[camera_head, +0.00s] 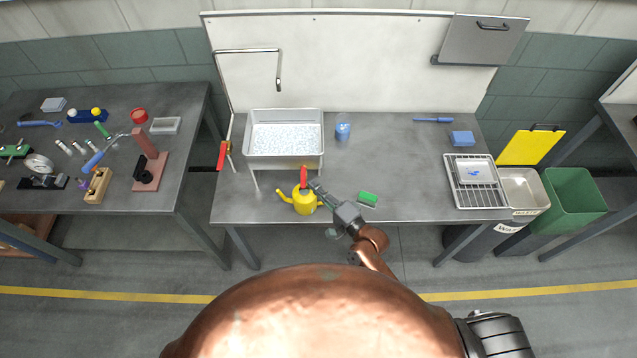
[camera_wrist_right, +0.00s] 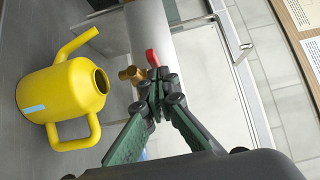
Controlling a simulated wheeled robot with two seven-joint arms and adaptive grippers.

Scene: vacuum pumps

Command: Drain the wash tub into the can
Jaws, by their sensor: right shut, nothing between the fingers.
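The white wash tub (camera_head: 284,161) stands on legs on the middle bench, with pale bubbly liquid in it. Its brass drain tap (camera_wrist_right: 131,74) has a red lever (camera_head: 303,174), which also shows in the wrist view (camera_wrist_right: 152,57). The yellow can (camera_head: 304,203) stands upright on the bench below the tap; its open mouth shows in the wrist view (camera_wrist_right: 100,81). My right gripper (camera_head: 313,185) is shut and empty, with its fingertips (camera_wrist_right: 158,84) close beside the tap and lever. Whether they touch is unclear. My left gripper is not in view.
A green brush (camera_head: 368,199) lies right of my right gripper. A blue cup (camera_head: 342,127) stands right of the tub. A spout (camera_head: 280,83) hangs above it, and a red-handled valve (camera_head: 222,154) is at its left. The bench's centre right is clear.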

